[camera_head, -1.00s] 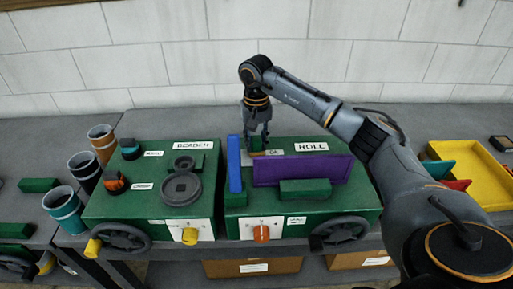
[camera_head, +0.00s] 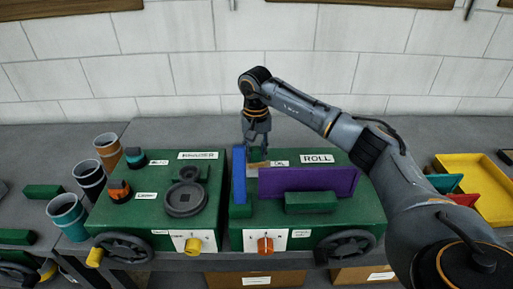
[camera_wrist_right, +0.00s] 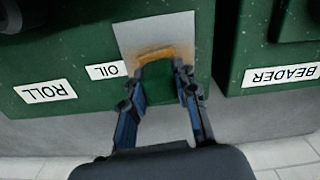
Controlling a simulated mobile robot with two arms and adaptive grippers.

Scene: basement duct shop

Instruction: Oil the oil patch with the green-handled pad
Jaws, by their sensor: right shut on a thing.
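My right gripper (camera_head: 257,150) reaches down at the back left of the green ROLL machine (camera_head: 340,214), behind the upright blue plate. In the right wrist view, its fingers (camera_wrist_right: 160,78) are shut on the green handle (camera_wrist_right: 158,82) of the pad. The pad's tan-orange edge (camera_wrist_right: 167,54) lies over the lower part of the grey oil patch (camera_wrist_right: 160,32), and appears to touch it. The patch is beside the OIL label (camera_wrist_right: 108,71). In the head view the gripper and blue plate mostly hide pad and patch. My left gripper is not in view.
The blue plate (camera_head: 239,176) and purple plate (camera_head: 306,182) stand upright near the gripper. The green BEADER machine (camera_head: 150,211) is to the left, with cups (camera_head: 67,215) beyond it. A yellow tray (camera_head: 488,196) lies at right. A block wall is behind.

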